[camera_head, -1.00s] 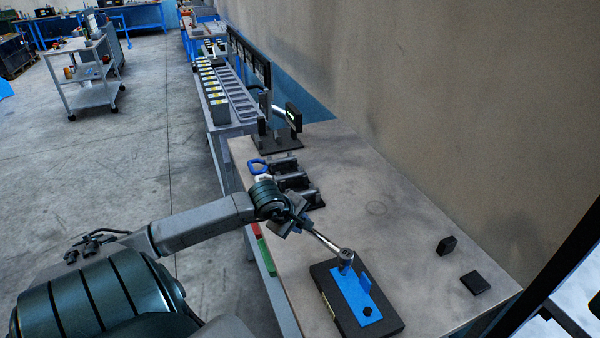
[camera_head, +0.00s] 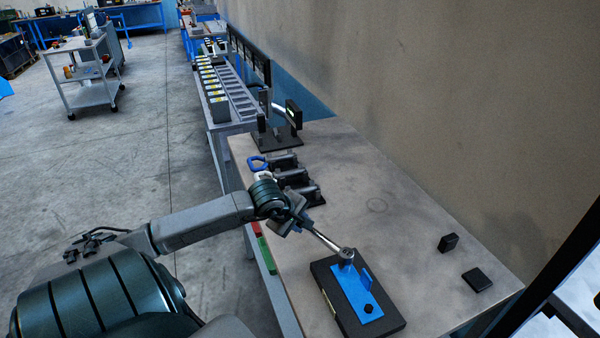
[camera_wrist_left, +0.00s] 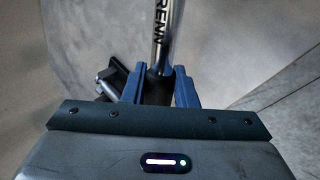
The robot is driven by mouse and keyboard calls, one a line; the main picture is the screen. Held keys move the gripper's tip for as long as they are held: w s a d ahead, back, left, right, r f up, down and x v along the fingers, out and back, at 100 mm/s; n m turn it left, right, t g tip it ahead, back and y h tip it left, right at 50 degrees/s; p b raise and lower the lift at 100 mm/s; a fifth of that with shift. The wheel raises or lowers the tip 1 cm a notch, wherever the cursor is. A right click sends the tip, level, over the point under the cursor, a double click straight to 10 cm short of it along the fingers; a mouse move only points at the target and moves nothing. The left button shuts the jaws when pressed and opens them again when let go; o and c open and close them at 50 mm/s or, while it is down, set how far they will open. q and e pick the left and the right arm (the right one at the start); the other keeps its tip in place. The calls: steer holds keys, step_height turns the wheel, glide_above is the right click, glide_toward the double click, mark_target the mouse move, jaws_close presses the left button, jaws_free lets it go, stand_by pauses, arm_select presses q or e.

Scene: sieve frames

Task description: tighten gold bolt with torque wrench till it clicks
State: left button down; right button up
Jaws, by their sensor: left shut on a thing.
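My left gripper (camera_head: 294,222) is shut on the torque wrench (camera_head: 328,241), a silver shaft with a round ratchet head. In the left wrist view the wrench (camera_wrist_left: 167,40) stands between the two blue fingers of the gripper (camera_wrist_left: 158,85), with dark handle at the grip and lettering on the shaft. In the head view the wrench head (camera_head: 346,254) sits over the far end of a blue plate (camera_head: 358,295) on a black block (camera_head: 391,318). The gold bolt is not visible; the wrench head covers that spot. My right gripper is not in view.
Two small black pieces, an upright one (camera_head: 448,243) and a flat one (camera_head: 476,281), lie at right. The bench middle is clear.

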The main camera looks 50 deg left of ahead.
arm_select(q)
steer(key=shift+f+b, duration=0.3)
steer(key=shift+b, duration=0.1)
stand_by(0.3)
steer(key=c, duration=1.8)
jaws_free()
jaws_close()
